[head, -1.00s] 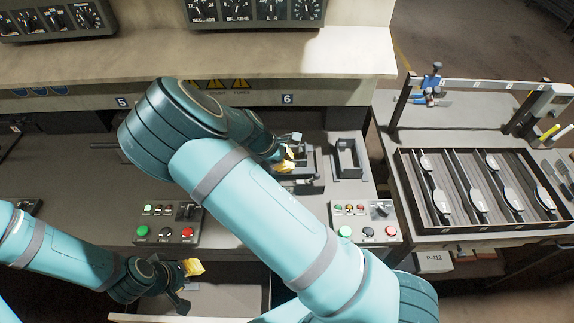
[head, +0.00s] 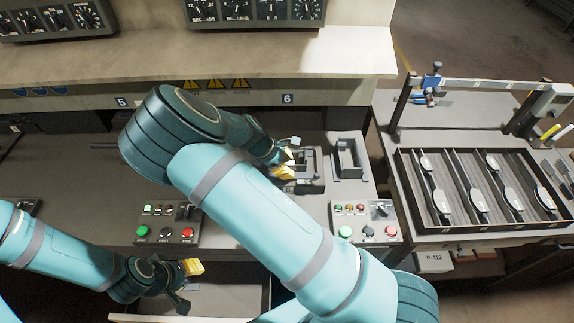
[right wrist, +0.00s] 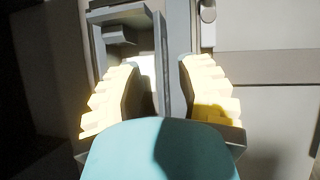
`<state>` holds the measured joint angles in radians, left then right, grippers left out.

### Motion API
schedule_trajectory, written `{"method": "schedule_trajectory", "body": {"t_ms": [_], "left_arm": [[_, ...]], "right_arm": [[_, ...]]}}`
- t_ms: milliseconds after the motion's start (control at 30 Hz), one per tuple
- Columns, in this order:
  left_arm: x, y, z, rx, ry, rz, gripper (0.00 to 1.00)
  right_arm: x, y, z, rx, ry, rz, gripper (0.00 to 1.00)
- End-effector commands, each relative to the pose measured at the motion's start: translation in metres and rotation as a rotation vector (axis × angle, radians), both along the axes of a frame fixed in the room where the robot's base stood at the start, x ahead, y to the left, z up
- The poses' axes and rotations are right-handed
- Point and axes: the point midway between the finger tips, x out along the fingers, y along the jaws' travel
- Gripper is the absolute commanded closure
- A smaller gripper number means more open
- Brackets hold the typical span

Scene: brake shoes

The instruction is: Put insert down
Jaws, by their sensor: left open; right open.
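My right gripper (head: 285,164) is open at a dark grey fixture (head: 318,187) on the bench below the number 6 sign. In the right wrist view its two yellow fingers (right wrist: 160,90) stand apart on either side of a grey part (right wrist: 160,50) with upright walls, with clear gaps visible. I cannot tell whether this part is the insert or the fixture itself. A second grey open frame (head: 348,158) stands just right of the fixture. My left gripper (head: 188,284) is open and empty, low over an open drawer at the bench front.
Two button panels (head: 168,222) (head: 365,222) sit along the bench's front edge. To the right, a tray (head: 400,190) with several brake shoes (head: 476,200) rests on a side table. An overhanging shelf (head: 345,65) closes off the back.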

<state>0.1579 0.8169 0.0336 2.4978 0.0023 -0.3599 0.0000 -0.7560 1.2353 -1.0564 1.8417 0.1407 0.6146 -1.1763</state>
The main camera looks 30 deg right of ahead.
Motion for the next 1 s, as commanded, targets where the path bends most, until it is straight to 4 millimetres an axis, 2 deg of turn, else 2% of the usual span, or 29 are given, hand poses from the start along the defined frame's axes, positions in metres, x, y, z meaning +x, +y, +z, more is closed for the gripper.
{"method": "schedule_trajectory", "body": {"t_ms": [400,533,700,1000], "left_arm": [[0.000,0.000,0.003,0.000,0.000,0.000,0.57],[0.000,0.000,0.003,0.000,0.000,-0.001,0.57],[0.000,0.000,0.003,0.000,0.000,-0.001,0.57],[0.000,0.000,0.003,0.000,0.001,-0.001,0.57]], "right_arm": [[0.008,0.043,0.068,0.003,-0.004,0.004,0.66],[0.009,0.053,0.085,0.002,-0.003,0.003,0.66],[0.010,0.060,0.096,0.001,-0.001,0.001,0.66],[0.010,0.061,0.098,0.000,-0.001,0.001,0.66]]}}
